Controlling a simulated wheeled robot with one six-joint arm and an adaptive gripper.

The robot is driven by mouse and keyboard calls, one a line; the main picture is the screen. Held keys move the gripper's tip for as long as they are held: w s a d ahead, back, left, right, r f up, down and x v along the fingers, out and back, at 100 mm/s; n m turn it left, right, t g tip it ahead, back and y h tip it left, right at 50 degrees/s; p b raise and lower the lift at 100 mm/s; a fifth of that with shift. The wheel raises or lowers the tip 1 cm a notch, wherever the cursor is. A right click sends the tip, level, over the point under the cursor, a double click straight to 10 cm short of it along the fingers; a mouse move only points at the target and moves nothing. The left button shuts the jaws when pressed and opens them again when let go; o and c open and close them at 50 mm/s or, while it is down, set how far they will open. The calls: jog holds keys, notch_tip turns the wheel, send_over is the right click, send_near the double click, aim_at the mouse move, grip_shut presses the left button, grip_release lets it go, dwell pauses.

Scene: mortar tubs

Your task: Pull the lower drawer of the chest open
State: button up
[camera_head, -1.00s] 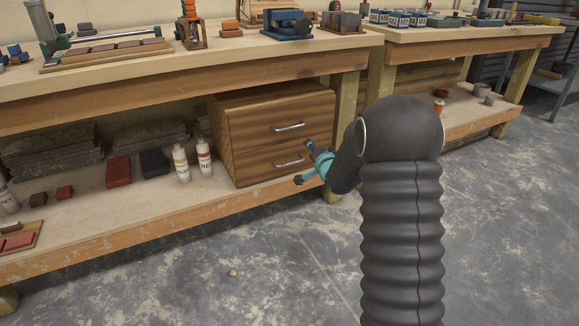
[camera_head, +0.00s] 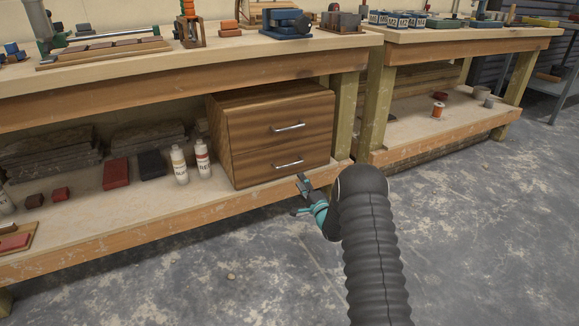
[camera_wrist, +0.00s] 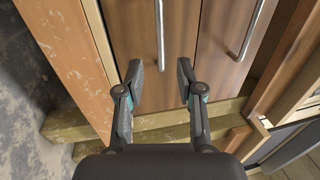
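The brown wooden chest (camera_head: 221,130) stands on the bench's lower shelf, with both drawers shut. Its lower drawer (camera_head: 255,163) has a silver bar handle (camera_head: 288,165), in plain sight in the head view. The upper drawer (camera_head: 255,128) has a like handle (camera_head: 289,127). My gripper (camera_head: 302,197) is open and empty, in front of the chest and lower in the picture than the lower handle. In the turned wrist view, the lower handle (camera_wrist: 160,30) lines up between my open fingers (camera_wrist: 160,84), beyond their tips and not touched. The upper handle (camera_wrist: 252,30) lies to the right.
The shelf's front edge (camera_head: 200,205) runs below the chest. Two white bottles (camera_head: 192,162) stand left of the chest. A bench leg (camera_head: 343,115) rises at its right. The benchtop (camera_head: 170,63) overhangs above. The grey floor (camera_head: 230,270) in front is clear.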

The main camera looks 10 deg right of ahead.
aim_at(290, 164)
jog(key=x, duration=1)
jog(key=shift+w+a+b, duration=0.1)
jog(key=shift+w+b, duration=0.2)
jog(key=shift+b, duration=0.05)
grip_shut()
